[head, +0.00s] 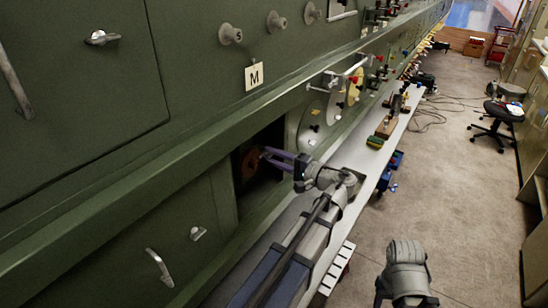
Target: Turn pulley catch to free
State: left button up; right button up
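A dark square opening (241,186) in the green fuselage side holds a round brownish part (250,165), which may be the pulley. The pulley catch cannot be made out; it is small or hidden by my gripper. My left gripper (264,154) reaches into the mouth of the opening, its two purple fingers in front of the round part with a gap between them. It looks open; I cannot tell whether it touches anything. My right gripper (405,301) is low at the bottom edge, over the floor and away from the fuselage, its fingers not clearly shown.
A card marked M (254,76) and several knobs sit above the opening. A pale round plate (318,118) with a handle is to its right. A narrow bench (352,160) with tools runs along the fuselage. The carpeted aisle is open, with a black chair (497,122) farther back.

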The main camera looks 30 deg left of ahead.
pick_arm(q)
grip_shut()
dwell(0.3)
jog(key=shift+n, duration=0.3)
jog(key=n, duration=1.7)
jog(key=shift+n, duration=0.3)
dwell(0.4)
grip_release()
